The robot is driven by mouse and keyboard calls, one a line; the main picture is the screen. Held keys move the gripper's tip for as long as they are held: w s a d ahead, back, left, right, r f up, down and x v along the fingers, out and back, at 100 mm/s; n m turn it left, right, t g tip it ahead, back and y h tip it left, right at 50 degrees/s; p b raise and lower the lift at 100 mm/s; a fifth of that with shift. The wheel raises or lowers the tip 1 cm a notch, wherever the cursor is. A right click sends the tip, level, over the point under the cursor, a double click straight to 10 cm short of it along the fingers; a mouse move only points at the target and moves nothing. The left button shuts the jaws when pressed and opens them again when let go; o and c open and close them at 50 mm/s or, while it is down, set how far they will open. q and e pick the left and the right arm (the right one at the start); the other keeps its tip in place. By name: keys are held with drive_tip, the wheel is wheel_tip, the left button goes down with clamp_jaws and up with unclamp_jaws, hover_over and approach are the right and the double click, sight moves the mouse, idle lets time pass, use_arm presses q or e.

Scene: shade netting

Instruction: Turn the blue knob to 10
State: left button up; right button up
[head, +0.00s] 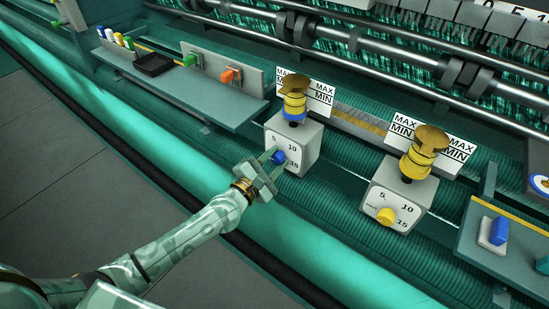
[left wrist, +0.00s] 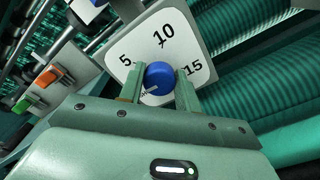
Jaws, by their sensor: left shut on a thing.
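The blue knob (head: 278,157) sits low on the front of a white box (head: 302,140) marked 5, 10 and 15. In the left wrist view the blue knob (left wrist: 159,77) lies between the two fingers of my left gripper (left wrist: 158,85), which is shut on it. A pale pointer mark on the knob faces the lower left, below the 5, away from the 10 at the top of the dial (left wrist: 165,40). In the head view my left gripper (head: 268,165) reaches the box from the lower left and partly hides the knob. My right gripper is in neither view.
A second white box (head: 397,195) with a yellow knob (head: 386,215) stands to the right. Yellow-and-brass parts (head: 294,100) rise above the first box, before a MIN/MAX plate. A shelf (head: 225,105) at left carries green and orange switches. A blue switch (head: 499,231) is at far right.

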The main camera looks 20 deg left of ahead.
use_arm(q)
drive_tip(key=m+p, duration=0.1)
drive_tip(key=m, duration=0.2)
drive_tip(key=shift+m, duration=0.4)
drive_tip(key=m+p, duration=0.1)
drive_tip(key=m, duration=0.2)
drive_tip(key=shift+m, duration=0.3)
drive_tip(key=m+p, duration=0.1)
drive_tip(key=m, duration=0.2)
drive_tip(key=shift+f+m, duration=0.1)
drive_tip(key=shift+m, duration=0.3)
drive_tip(key=m+p, duration=0.1)
drive_tip(key=m, duration=0.2)
drive_tip(key=shift+f+m, duration=0.1)
drive_tip(key=shift+m, duration=0.2)
drive_tip(key=m+p, duration=0.1)
drive_tip(key=m, duration=0.4)
drive_tip(key=shift+f, duration=0.15)
drive_tip(key=m, duration=0.5)
drive_tip(key=shift+a+f+m, duration=0.1)
drive_tip(key=shift+m, duration=0.3)
drive_tip(key=shift+p, duration=0.3)
drive_tip(key=o, duration=1)
drive_tip(key=shift+c, duration=0.2)
